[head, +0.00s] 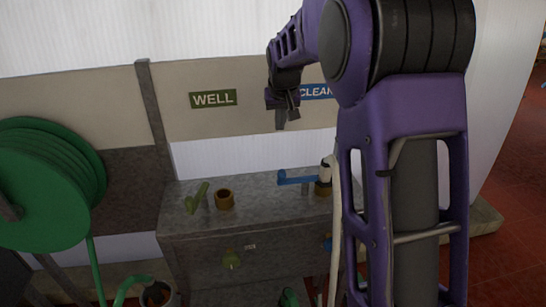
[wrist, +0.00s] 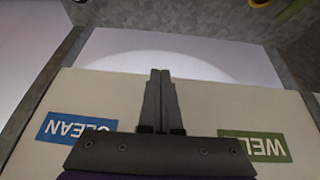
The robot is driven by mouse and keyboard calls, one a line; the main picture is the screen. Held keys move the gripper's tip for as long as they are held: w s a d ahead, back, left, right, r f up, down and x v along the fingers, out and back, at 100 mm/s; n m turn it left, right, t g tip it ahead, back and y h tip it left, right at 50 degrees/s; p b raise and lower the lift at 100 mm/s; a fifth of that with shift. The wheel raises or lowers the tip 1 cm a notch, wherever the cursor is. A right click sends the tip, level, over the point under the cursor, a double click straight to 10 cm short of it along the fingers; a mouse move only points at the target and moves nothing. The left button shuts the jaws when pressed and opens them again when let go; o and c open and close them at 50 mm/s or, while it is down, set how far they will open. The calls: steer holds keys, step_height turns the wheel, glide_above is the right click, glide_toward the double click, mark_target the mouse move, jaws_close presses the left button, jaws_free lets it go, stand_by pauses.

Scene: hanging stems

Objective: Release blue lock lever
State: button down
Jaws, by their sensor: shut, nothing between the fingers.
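The blue lock lever (head: 297,179) stands on top of the grey metal cabinet, to the left of a brass fitting (head: 323,188) with a white hose end in it. Its handle lies roughly level and points left. My gripper (head: 281,124) is above and behind the lever in the head view, in front of the wall panel and apart from the lever. In the wrist view my gripper (wrist: 161,74) is shut, its two fingers together with nothing between them. The lever is not clearly visible in the wrist view.
A green lever (head: 197,198) and an empty brass fitting (head: 224,200) stand on the cabinet top (head: 255,195) at left. A green hose reel (head: 45,185) is at far left. WELL (head: 213,98) and CLEAN (head: 317,92) signs are on the wall. My arm hides the cabinet's right side.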

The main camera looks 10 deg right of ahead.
steer(key=shift+s+a+f+g, duration=0.15)
steer(key=shift+s+f+g, duration=0.2)
steer(key=shift+s+f, duration=0.25)
steer(key=shift+s+a+f+g, duration=0.15)
steer(key=shift+s+f+g, duration=0.2)
steer(key=shift+f, duration=0.45)
step_height(320, 180, down, 9)
steer(key=shift+s+f+b, duration=0.2)
steer(key=shift+s+b, duration=0.1)
steer(key=shift+s+n+y, duration=0.1)
steer(key=shift+n+y, duration=0.2)
